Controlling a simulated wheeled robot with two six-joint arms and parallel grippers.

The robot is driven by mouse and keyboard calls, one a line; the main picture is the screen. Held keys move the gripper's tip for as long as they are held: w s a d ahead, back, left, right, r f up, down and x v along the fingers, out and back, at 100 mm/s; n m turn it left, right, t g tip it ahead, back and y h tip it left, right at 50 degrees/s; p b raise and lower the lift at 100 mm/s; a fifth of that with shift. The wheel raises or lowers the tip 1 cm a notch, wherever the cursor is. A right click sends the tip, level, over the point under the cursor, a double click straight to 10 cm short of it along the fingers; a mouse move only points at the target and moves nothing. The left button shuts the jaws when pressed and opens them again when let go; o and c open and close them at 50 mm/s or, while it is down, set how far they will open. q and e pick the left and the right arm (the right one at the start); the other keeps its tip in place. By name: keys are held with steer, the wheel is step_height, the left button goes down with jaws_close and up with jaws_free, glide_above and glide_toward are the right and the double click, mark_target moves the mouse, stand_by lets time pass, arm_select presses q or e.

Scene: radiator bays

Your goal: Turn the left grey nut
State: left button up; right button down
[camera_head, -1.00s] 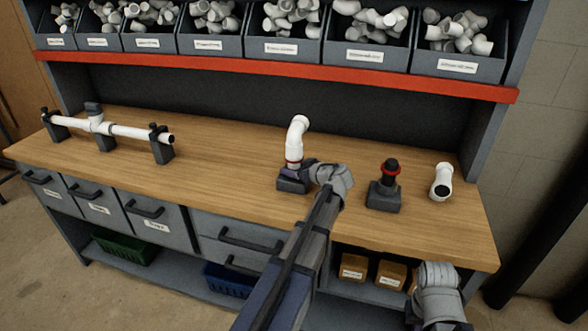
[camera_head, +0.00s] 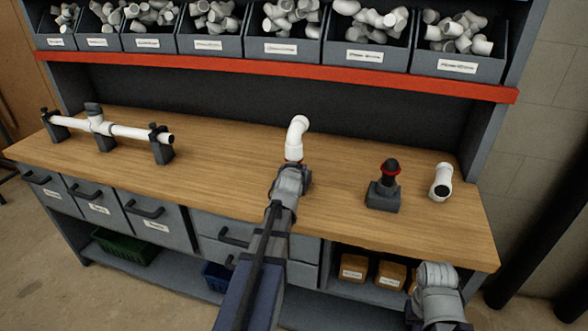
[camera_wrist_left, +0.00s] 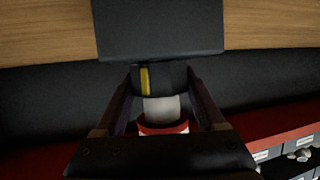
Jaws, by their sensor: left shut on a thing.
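The left grey nut (camera_wrist_left: 172,81) is a dark ring with a yellow stripe, seen in the left wrist view against the dark grey block (camera_wrist_left: 160,30). A grey pipe section (camera_wrist_left: 160,108) and a red-and-white collar adjoin it. My left gripper (camera_head: 294,172) is shut on the nut, with one finger on each side. In the head view the gripper hides the nut and most of the block, below the upright white bent pipe (camera_head: 297,135). My right gripper (camera_head: 438,285) is at the lower right, below the bench front, and its fingers cannot be made out.
On the wooden bench (camera_head: 225,150), a second dark block (camera_head: 383,197) carries a black stub with a red ring. A white fitting (camera_head: 441,182) lies to its right. A white pipe (camera_head: 125,131) rests in dark holders at left. Bins (camera_head: 285,50) line the shelf above.

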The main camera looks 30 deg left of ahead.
arm_select(q)
steer(key=shift+a+m+t+h, duration=0.1)
steer(key=shift+m+t+h, duration=0.5)
steer(key=shift+m+h, duration=2.8)
steer(key=shift+h, duration=0.5)
steer(key=shift+s+f+h, duration=0.1)
steer(key=shift+h, duration=0.2)
steer(key=o, duration=1.3)
steer(key=shift+o, duration=0.2)
steer(key=p+v, duration=0.3)
steer(key=v, duration=0.4)
steer(key=shift+s, duration=0.3)
steer(key=shift+s, duration=0.1)
